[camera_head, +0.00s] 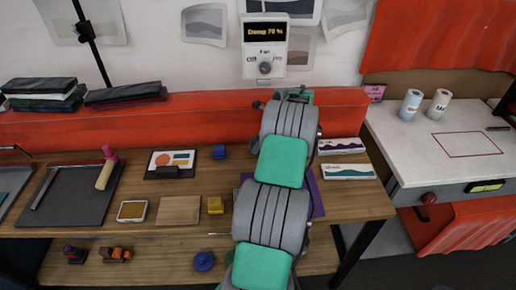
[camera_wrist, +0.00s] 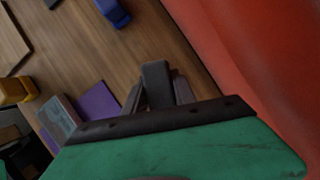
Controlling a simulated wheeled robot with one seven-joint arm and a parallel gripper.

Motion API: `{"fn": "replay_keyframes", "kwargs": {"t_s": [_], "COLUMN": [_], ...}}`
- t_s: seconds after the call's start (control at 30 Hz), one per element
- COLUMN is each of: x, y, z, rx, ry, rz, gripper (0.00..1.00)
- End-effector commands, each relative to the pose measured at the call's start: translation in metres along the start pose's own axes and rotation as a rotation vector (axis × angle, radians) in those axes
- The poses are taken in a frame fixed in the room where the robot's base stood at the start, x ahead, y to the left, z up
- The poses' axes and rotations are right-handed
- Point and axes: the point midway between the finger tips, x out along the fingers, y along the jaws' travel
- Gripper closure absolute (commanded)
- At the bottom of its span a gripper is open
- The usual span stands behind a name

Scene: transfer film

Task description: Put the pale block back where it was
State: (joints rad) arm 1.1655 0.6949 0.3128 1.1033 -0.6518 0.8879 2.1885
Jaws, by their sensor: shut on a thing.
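My gripper (camera_wrist: 157,92) is shut on a grey block (camera_wrist: 156,78), whose upper part shows between the two dark fingers in the wrist view. The block looks dark in shadow, and I cannot tell from its colour whether it is the pale block. It is above the wooden bench (camera_wrist: 95,55), close to the red panel (camera_wrist: 240,60). In the head view my own arm covers the fingers and the held block.
A blue block (camera_head: 220,152) and a yellow block (camera_head: 215,205) stand left of my arm. A wooden board (camera_head: 178,210), an ink pad (camera_head: 132,211) and a dark tray (camera_head: 75,200) lie further left. Two white boxes (camera_head: 348,172) lie on the right. The red panel (camera_head: 190,115) edges the bench's back.

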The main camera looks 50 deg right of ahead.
Motion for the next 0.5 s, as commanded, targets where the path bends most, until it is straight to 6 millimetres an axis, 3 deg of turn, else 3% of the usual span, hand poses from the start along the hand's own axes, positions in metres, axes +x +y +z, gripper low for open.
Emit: {"fn": "replay_keyframes", "kwargs": {"t_s": [0.13, 0.43, 0.47, 0.5], "x": [0.018, 0.021, 0.021, 0.021], "y": [0.001, 0.001, 0.001, 0.001], "z": [-0.008, -0.009, -0.009, -0.009], "rx": [0.001, 0.001, 0.001, 0.001], "ry": [0.001, 0.0, 0.0, 0.0], "rz": [0.003, 0.002, 0.002, 0.002], "gripper": [1.0, 1.0, 0.66, 0.62]}}
